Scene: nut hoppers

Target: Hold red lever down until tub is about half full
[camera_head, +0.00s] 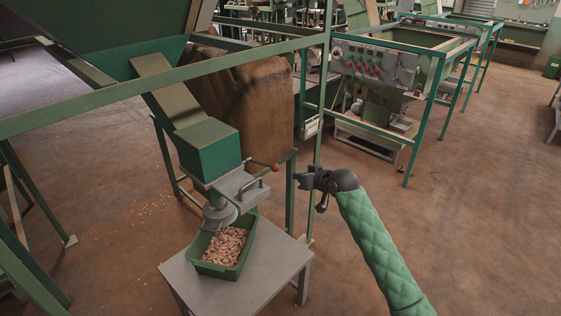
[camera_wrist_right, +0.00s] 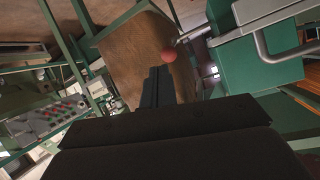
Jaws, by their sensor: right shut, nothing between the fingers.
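The red lever knob (camera_head: 275,168) sticks out to the right of the green hopper outlet (camera_head: 215,150); it also shows in the right wrist view (camera_wrist_right: 168,54). The green tub (camera_head: 215,271) stands on a small grey table under the spout and holds many pale nuts (camera_head: 226,246). The nuts look to reach near the rim. My right gripper (camera_head: 299,177) is shut and empty, just right of the knob with a small gap. Its fingers (camera_wrist_right: 158,85) point past the knob in the right wrist view. My left gripper is not in view.
The grey table (camera_head: 270,275) has bare room right of the tub. A green frame post (camera_head: 325,110) stands behind my right gripper. Some nuts lie scattered on the floor at left. A control panel (camera_head: 375,62) stands farther back.

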